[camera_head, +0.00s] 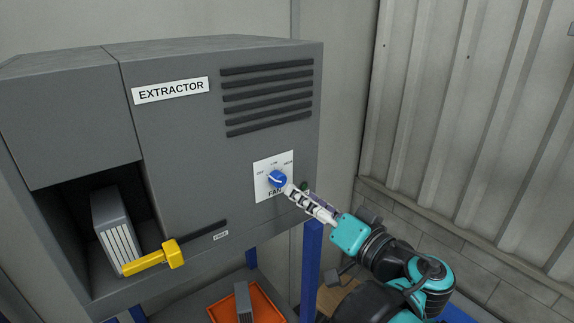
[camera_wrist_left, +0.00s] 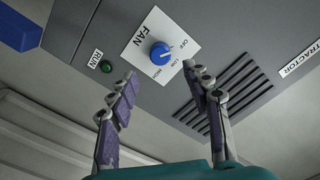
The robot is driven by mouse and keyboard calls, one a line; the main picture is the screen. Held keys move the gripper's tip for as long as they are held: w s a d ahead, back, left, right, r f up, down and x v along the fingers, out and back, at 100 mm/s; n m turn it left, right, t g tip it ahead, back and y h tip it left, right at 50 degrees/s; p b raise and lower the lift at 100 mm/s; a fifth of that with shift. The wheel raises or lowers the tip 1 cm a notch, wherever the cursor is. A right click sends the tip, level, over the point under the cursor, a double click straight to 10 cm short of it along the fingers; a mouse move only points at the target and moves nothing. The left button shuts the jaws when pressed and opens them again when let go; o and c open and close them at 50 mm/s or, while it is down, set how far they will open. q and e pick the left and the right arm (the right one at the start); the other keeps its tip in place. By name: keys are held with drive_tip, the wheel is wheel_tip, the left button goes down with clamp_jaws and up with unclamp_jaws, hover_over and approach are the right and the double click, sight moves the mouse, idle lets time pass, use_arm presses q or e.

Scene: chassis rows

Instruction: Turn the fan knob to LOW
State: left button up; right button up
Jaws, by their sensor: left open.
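The fan knob (camera_head: 277,179) is a round blue dial with a white mark. It sits on a white FAN plate (camera_head: 262,190) marked OFF, LOW and HIGH on the extractor's front. The mark is too small to read surely against the labels. My left gripper (camera_head: 291,190) is at the lower right of the knob in the head view. In the left wrist view the left gripper (camera_wrist_left: 161,80) has its fingers spread wide and empty, with the knob (camera_wrist_left: 160,53) beyond and between the tips, apparently apart from them. My right gripper is not in view.
A green RUN button (camera_wrist_left: 106,66) is beside the FAN plate. An orange tray (camera_head: 262,306) is below. Blue posts (camera_head: 311,265) support the cabinet.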

sight(282, 182)
use_arm(q)
drive_tip(key=p+x, duration=0.1)
drive_tip(key=x, duration=0.6)
drive_tip(key=shift+f, duration=0.1)
drive_tip(key=shift+s+a, duration=0.1)
drive_tip(key=shift+a, duration=0.05)
clamp_jaws()
